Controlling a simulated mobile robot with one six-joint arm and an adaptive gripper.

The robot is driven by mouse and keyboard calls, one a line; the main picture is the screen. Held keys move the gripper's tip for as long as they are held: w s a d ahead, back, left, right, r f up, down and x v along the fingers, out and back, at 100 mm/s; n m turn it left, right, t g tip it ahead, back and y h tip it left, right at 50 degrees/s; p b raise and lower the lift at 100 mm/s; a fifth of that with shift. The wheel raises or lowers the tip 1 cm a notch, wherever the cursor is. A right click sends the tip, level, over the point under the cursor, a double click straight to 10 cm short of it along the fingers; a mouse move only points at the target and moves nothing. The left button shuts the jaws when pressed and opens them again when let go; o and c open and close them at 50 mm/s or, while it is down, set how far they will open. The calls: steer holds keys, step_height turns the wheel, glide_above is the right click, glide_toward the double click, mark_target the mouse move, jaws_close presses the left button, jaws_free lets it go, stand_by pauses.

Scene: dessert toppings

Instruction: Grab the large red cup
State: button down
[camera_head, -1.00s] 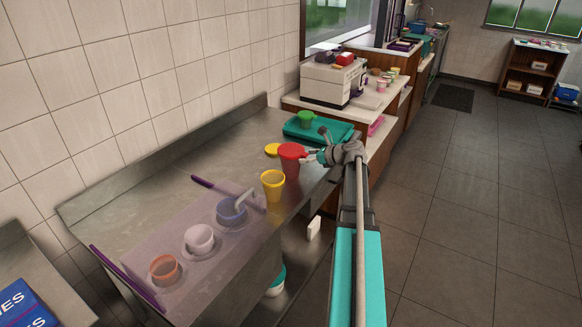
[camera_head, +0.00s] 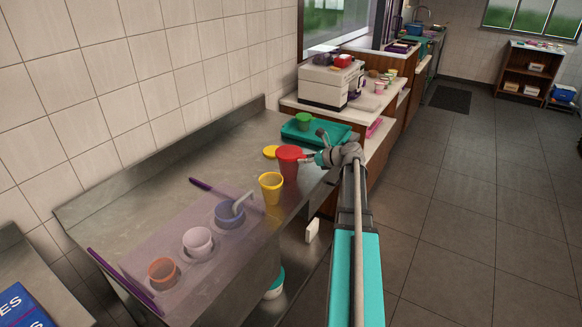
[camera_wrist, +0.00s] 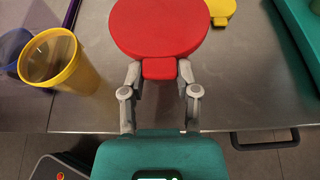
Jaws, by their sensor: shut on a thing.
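The large red cup (camera_head: 289,165) stands on the steel counter with a flat red lid on top. In the wrist view the red lid (camera_wrist: 160,26) fills the upper middle, with its tab towards me; the lid hides the cup's body there. My gripper (camera_head: 311,160) reaches the cup from the right. In the wrist view my gripper's two fingers (camera_wrist: 159,82) lie either side of the lid's tab and are shut on the red cup. The exact contact under the lid is hidden.
A yellow cup (camera_head: 271,187) stands close in front of the red cup; a yellow lid (camera_head: 271,152) lies behind it. A teal tray (camera_head: 297,135) with a green cup (camera_head: 304,121) is at the back. Blue, white and orange cups sit in a clear purple holder at the near left.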

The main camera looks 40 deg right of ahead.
steer(key=shift+r, duration=0.1)
steer(key=shift+r+p, duration=1.25)
steer(key=shift+p, duration=0.1)
steer(key=s+d+r+p, duration=0.1)
steer(key=s+r+p, duration=0.9)
steer(key=s, duration=0.4)
steer(key=shift+r, duration=0.15)
